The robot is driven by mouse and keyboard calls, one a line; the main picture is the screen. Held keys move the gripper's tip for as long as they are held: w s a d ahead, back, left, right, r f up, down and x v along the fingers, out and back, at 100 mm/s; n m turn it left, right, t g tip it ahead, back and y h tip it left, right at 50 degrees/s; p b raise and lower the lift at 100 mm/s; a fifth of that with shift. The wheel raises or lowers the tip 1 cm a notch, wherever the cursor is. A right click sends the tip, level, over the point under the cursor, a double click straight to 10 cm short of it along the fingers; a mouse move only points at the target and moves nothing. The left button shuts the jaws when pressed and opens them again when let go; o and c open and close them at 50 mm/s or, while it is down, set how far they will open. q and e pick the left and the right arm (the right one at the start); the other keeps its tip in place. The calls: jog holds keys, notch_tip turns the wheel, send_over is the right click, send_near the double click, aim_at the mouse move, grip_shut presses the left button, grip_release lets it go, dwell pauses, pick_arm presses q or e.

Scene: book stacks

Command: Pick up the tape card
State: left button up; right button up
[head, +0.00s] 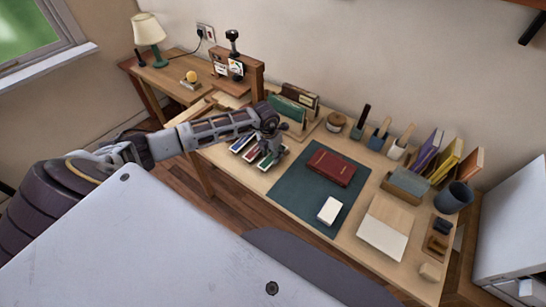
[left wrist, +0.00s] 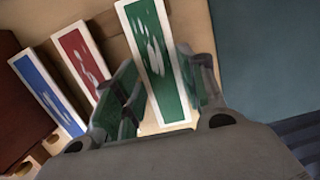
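Three white-bordered cards lie side by side on the desk: a blue card (left wrist: 48,92), a red card (left wrist: 82,62) and a green card (left wrist: 152,50). Each has a pale picture, too unclear to tell which one shows tape. In the head view the blue card (head: 241,142) and red card (head: 251,153) show left of my left gripper (head: 270,148), which partly covers the green one. In the left wrist view my left gripper (left wrist: 158,80) is open, with one finger on each side of the green card. I cannot tell if the fingers touch it. My right gripper is not in view.
A dark green mat (head: 290,190) with a red book (head: 331,167) and a white block (head: 329,211) lies right of the cards. A wooden holder with upright files (head: 288,108) stands behind them. Cups and upright books line the desk's back edge.

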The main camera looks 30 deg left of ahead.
aim_at(272, 157)
pick_arm(q)
jog(key=shift+c, duration=0.6)
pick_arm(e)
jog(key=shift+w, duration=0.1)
pick_arm(q)
jog(key=shift+r, duration=0.2)
jog(key=shift+w+r, duration=0.1)
jog(key=shift+r, duration=0.55)
notch_tip(272, 157, up, 8)
jog(key=b, duration=0.1)
jog(key=shift+r, duration=0.15)
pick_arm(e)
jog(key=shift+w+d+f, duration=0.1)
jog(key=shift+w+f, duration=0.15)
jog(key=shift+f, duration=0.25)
pick_arm(q)
jog(key=shift+r, duration=0.1)
